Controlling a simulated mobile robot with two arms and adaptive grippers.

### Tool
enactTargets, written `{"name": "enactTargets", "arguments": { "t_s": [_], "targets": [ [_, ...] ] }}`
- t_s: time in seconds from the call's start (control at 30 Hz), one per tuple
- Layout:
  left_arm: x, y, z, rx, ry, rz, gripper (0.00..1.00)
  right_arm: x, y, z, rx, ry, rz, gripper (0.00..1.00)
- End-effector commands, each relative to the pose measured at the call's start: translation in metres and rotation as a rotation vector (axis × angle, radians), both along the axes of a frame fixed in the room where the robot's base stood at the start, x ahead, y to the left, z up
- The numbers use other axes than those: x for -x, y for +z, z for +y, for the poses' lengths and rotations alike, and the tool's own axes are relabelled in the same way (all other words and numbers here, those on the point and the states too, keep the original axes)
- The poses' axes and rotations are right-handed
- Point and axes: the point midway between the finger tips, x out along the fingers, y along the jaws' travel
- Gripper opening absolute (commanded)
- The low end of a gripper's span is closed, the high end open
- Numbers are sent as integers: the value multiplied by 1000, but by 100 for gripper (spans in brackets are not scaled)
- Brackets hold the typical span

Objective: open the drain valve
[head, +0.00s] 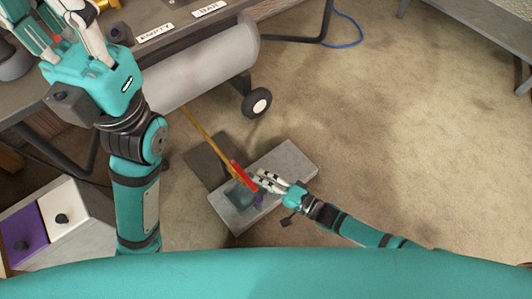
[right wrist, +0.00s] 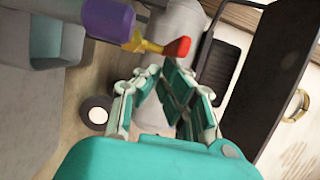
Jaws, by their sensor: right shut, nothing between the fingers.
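The drain valve's red handle (head: 243,176) shows in the head view at the lower end of a thin brass-coloured pipe (head: 206,134) that slopes down from the grey tank (head: 212,66). In the right wrist view the red handle (right wrist: 177,48) sits beside a yellow part (right wrist: 143,43) and a purple part (right wrist: 108,18). My right gripper (head: 262,179) is just right of the handle, its fingers shut with nothing between them. In the right wrist view the right gripper (right wrist: 163,76) is below the handle; contact cannot be told. My left gripper (head: 66,22) is open and empty, high at the left.
A grey block (head: 293,160) with a hollow lies on the floor under the handle. The tank has a black wheel (head: 257,102). A workbench (head: 285,8) stands behind, and a drawer unit (head: 75,230) at lower left. The carpet at right is clear.

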Motion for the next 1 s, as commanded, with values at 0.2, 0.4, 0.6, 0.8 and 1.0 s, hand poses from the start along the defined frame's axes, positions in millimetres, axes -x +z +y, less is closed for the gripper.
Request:
{"name": "enactTargets", "arguments": {
  "t_s": [0.2,0.4,0.6,0.8,1.0],
  "targets": [
    [-1,-1,0,-2,1,2,0,5,-1,-7,0,0,1,0],
    [-1,-1,0,-1,0,2,0,25,-1,-38,4,0,3,0],
    [0,0,0,0,0,1,0,49,-1,-73,3,0,3,0],
    [0,0,0,0,0,1,0,63,0,-95,1,0,1,0],
    [0,0,0,0,0,1,0,66,0,-101,0,0,0,0]
  ]
}}
